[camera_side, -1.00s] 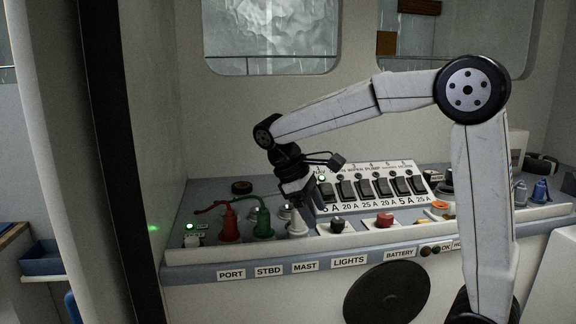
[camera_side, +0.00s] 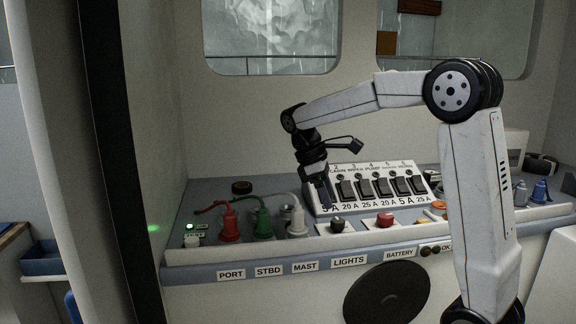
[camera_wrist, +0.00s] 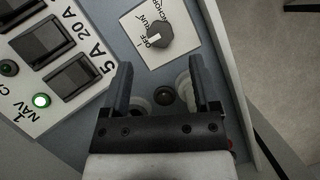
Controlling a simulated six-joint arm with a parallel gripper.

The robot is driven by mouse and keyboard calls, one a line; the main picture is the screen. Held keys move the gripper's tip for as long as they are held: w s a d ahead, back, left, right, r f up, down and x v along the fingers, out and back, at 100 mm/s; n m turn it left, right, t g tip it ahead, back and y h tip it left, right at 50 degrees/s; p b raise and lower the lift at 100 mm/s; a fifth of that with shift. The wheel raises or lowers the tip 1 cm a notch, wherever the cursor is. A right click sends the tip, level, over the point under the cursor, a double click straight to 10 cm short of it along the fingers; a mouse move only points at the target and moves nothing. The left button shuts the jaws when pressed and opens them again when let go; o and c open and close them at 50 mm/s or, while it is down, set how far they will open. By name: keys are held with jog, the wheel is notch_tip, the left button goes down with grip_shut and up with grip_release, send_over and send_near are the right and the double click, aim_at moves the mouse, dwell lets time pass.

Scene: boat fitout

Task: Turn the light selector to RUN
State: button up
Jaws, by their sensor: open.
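The light selector is a small black knob (camera_side: 338,224) on the console above the LIGHTS label in the side view. In the wrist view the selector knob (camera_wrist: 158,38) sits on a white plate marked OFF, RUN and a third word that reads like ANCHOR. Its white pointer line is turned toward the OFF side. My gripper (camera_side: 326,204) points down behind and left of the knob, above the console. In the wrist view my gripper (camera_wrist: 160,75) has its two fingers spread with nothing held between them, and the knob lies just beyond the fingertips.
A sloped white switch panel (camera_side: 375,205) with several black rockers stands behind the knob. A red knob (camera_side: 385,220) is to its right. Red (camera_side: 229,225), green (camera_side: 264,223) and white (camera_side: 298,222) plugs stand to its left. A green NAV lamp (camera_wrist: 41,100) glows.

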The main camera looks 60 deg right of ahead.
aim_at(338, 220)
jog(key=shift+x, duration=3.1)
jog(key=shift+c, duration=0.2)
grip_shut()
